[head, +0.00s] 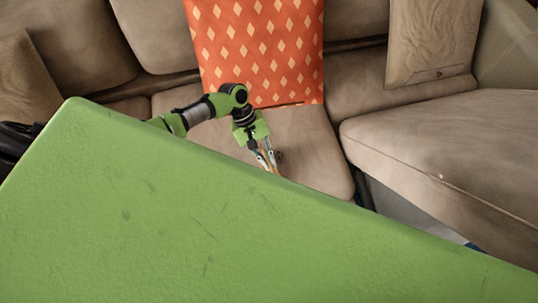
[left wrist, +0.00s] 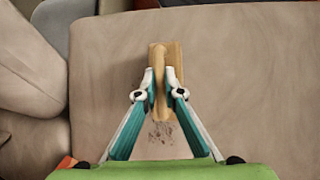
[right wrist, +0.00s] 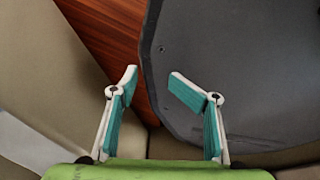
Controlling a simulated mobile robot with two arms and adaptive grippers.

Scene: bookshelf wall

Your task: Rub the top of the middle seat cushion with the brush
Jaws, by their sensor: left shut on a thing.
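The middle seat cushion (head: 316,150) is beige and lies below the orange diamond-patterned pillow in the head view; it fills much of the left wrist view (left wrist: 245,95). My left gripper (head: 268,160) is over this cushion. In the left wrist view, my left gripper (left wrist: 159,77) is shut on the brush (left wrist: 158,103), which has a light wooden handle and a wider wooden part at its far end. Whether the brush touches the cushion I cannot tell. A dark smudge (left wrist: 163,133) shows on the cushion near the handle. My right gripper (right wrist: 152,75) is open and empty.
The orange pillow (head: 258,45) leans on the backrest behind the cushion. A brown pillow (head: 432,40) stands at the right. A chaise section (head: 450,170) extends at the right. A dark grey panel (right wrist: 235,70) and reddish wood (right wrist: 108,30) show by my right gripper.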

